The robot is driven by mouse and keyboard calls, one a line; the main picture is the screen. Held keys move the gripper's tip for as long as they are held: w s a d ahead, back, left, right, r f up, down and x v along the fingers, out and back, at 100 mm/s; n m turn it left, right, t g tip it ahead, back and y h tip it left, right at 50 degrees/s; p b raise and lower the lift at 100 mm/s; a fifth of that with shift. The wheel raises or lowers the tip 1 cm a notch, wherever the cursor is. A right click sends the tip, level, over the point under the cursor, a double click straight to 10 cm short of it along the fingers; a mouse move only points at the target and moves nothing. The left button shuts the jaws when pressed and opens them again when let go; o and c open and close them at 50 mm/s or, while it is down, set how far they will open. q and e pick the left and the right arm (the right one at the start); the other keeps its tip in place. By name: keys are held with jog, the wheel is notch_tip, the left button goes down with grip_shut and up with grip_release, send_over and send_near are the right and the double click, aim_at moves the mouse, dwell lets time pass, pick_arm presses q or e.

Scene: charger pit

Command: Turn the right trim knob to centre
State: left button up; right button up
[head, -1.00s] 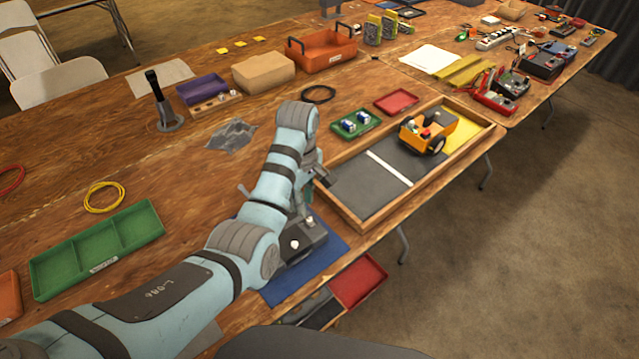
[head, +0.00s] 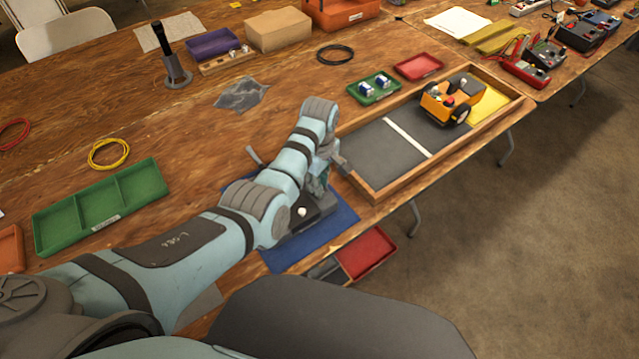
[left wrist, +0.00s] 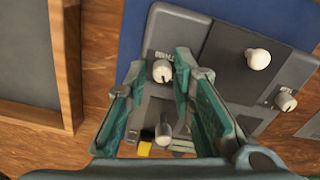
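A dark grey control box (head: 296,226) lies on a blue mat (head: 338,232) at the near table edge. The left wrist view shows a white trim knob (left wrist: 162,71) on the box, a round white stick top (left wrist: 258,59) and a second white knob (left wrist: 285,101). The first knob is at the box's right end as the head view shows it. My left gripper (head: 322,178) is over that end. In the left wrist view its open fingers (left wrist: 159,64) stand either side of the first knob, with gaps visible. That knob has a dark mark on its lower edge. My right gripper is out of view.
A wood-framed tray (head: 372,192) with a yellow-orange toy vehicle (head: 452,98) stands just right of the gripper. A green divided tray (head: 100,208) is at left. A red bin (head: 367,253) is below the table edge. Open table lies behind my arm.

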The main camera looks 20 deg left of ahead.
pick_arm(q)
jog(key=shift+s+r, duration=0.15)
jog(key=shift+s, duration=0.05)
grip_shut()
jog(key=shift+r+m+p, duration=0.1)
jog(key=shift+m+p, duration=0.95)
jog(key=shift+m, duration=0.15)
jog(key=shift+m+p, duration=0.65)
jog(key=shift+m, duration=1.05)
grip_release()
jog(key=shift+w, duration=0.1)
